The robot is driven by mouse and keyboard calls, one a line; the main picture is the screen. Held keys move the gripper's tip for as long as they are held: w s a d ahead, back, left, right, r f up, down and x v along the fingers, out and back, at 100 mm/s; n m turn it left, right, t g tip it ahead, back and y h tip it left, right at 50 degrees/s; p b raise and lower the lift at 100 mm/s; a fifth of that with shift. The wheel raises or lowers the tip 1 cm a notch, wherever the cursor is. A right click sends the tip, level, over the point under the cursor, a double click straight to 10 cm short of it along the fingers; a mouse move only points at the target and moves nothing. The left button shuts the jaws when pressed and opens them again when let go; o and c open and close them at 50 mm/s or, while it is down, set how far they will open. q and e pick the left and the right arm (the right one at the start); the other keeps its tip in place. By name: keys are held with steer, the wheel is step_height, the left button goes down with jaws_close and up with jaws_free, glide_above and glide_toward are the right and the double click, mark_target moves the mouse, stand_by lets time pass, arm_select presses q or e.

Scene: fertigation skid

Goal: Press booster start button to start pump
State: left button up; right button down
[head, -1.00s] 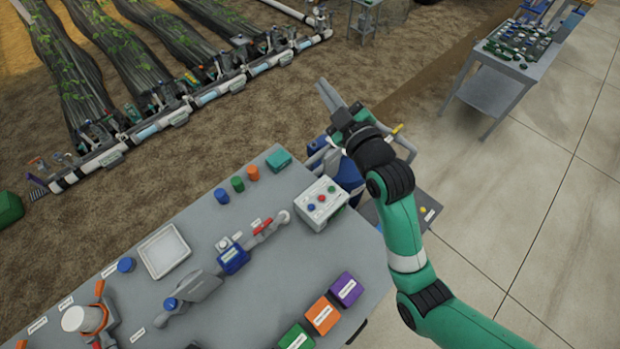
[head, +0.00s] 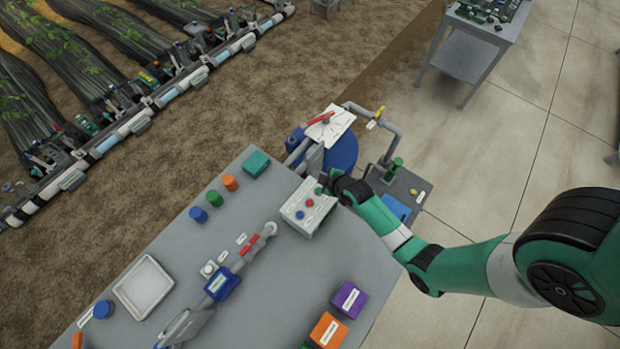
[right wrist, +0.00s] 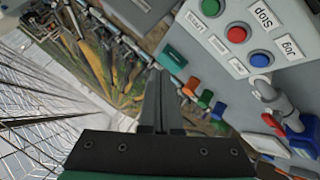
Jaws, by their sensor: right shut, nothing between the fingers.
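The white control box (head: 301,225) stands at the right end of the grey bench. It carries a blue button (head: 299,214), a red button (head: 309,202) and a green button beside my gripper. In the right wrist view the green button (right wrist: 210,7), red button (right wrist: 236,34) and blue button (right wrist: 260,58) show, with labels reading Start, Stop and Jog. My right gripper (head: 316,158) is shut and empty, at the far edge of the box. In the right wrist view its fingers (right wrist: 153,73) are together, left of the box, apart from the buttons in the picture. My left gripper is out of view.
The bench (head: 260,320) holds a white tray (head: 143,287), a valve pipe assembly with a blue body (head: 221,284), coloured caps, and purple (head: 348,299) and orange (head: 328,329) boxes. A blue tank (head: 343,152) with grey pipework (head: 390,140) stands just behind the control box.

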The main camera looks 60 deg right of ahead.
steer(key=shift+s+d+f+m, duration=0.15)
steer(key=shift+s+f, duration=0.2)
steer(key=shift+s, duration=0.15)
steer(key=shift+s+d+f+m, duration=0.15)
steer(key=shift+s+f, duration=0.15)
steer(key=shift+s, duration=0.2)
steer(key=b, duration=0.8)
glide_above(319, 191)
steer(key=s, duration=0.1)
step_height(319, 191, down, 8)
steer(key=shift+r, duration=0.1)
steer(key=shift+f, duration=0.5)
stand_by(0.4)
steer(key=shift+f+b, duration=0.4)
steer(key=shift+b, duration=0.15)
